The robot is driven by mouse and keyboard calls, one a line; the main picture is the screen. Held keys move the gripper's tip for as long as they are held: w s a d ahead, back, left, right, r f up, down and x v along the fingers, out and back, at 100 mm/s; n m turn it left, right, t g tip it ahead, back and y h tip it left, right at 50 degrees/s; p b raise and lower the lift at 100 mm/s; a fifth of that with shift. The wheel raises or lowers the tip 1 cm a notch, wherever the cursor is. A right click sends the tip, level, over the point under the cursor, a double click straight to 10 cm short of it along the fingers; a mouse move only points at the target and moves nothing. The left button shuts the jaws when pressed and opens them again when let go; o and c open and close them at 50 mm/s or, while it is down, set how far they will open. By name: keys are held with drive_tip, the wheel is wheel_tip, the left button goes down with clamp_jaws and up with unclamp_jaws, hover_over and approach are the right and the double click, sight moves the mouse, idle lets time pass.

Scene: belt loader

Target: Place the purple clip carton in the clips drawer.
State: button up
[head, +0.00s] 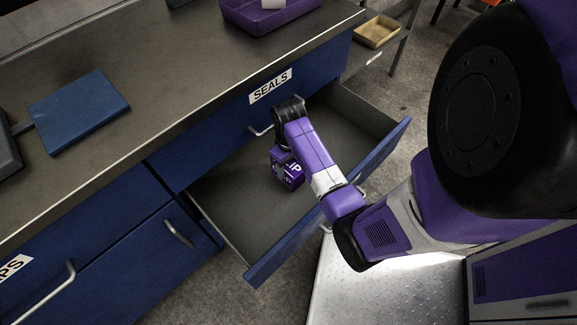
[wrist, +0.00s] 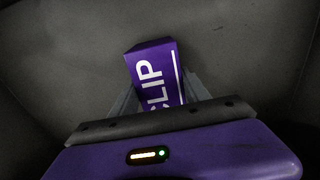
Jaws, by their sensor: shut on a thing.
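The purple clip carton (head: 287,170) is held in my gripper inside the outline of an open grey drawer (head: 235,205). In the wrist view the carton (wrist: 152,72), lettered "CLIP", sits between the fingers of my gripper (wrist: 158,95), with grey drawer floor around it. I cannot tell whether the carton touches the floor. The open drawer is under a blue front labelled "SEALS" (head: 270,86); its own front faces away, so no label on it shows. A label ending in "PS" (head: 14,267) is cut off at the lower left, on a shut blue front.
A tan tray (head: 377,32) is on a shelf behind. The open drawer's blue front wall (head: 290,245) lies under my arm. The rest of the drawer looks empty.

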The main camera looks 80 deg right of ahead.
drive_tip(key=shift+f, duration=0.1)
drive_tip(key=o, duration=1.5)
drive_tip(key=shift+o, duration=0.2)
